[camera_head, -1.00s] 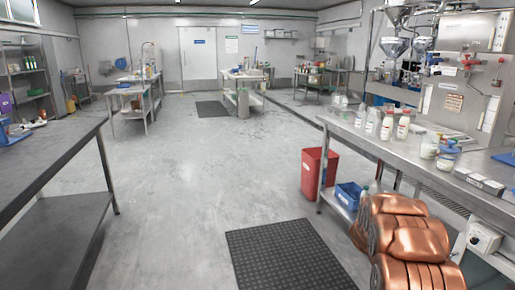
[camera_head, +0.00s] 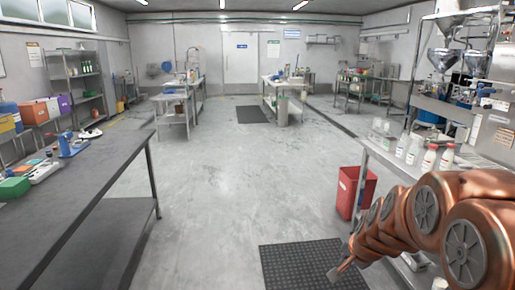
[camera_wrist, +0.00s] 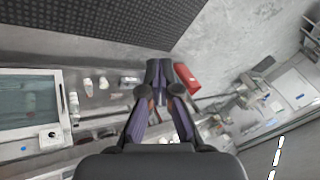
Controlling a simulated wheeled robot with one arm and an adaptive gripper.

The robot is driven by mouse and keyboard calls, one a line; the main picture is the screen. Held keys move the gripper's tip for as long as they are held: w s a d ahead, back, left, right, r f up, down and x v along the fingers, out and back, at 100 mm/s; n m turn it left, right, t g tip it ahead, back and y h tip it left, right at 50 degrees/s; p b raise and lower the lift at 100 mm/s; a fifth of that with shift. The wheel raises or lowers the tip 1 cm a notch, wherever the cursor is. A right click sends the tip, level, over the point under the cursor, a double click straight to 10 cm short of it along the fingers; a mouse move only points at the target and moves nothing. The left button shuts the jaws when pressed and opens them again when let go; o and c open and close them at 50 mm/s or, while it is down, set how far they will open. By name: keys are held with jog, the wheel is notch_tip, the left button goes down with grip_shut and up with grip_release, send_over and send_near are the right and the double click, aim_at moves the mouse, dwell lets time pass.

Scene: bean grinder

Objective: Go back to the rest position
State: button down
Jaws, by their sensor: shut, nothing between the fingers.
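My gripper (camera_wrist: 159,78) is shut and empty in the wrist view, its two fingertips together near the picture's middle. In the head view, the thin end of my copper arm, where my gripper (camera_head: 341,270) is, hangs at the lower right over the dark floor mat (camera_head: 290,262). The gripper is too small there to show its fingers. My arm bends in from the right edge, in front of the right-hand workbench, and hides part of it.
A red bin (camera_head: 352,190) stands on the floor beside the right bench, close to my arm. White bottles (camera_head: 429,158) stand on that bench. A long grey table (camera_head: 85,190) runs along the left, with a blue device (camera_head: 70,146) on it. The middle floor is clear.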

jog(key=s+a+r+n+g+p, duration=0.1)
jog(key=s+r+n+g+p, duration=0.1)
jog(key=s, duration=0.9)
jog(key=s+a+r+n+g+p, duration=0.2)
jog(key=s+r+n+g+p, duration=0.1)
jog(key=s, duration=0.9)
jog(key=s+a+r+n+g+p, duration=0.2)
jog(key=s+r+n+g+p, duration=0.1)
jog(key=s, duration=0.9)
notch_tip(320, 180, up, 3)
jog(key=shift+a+f+n+p, duration=0.15)
jog(key=shift+n+p, duration=0.5)
jog(key=shift+n, duration=0.45)
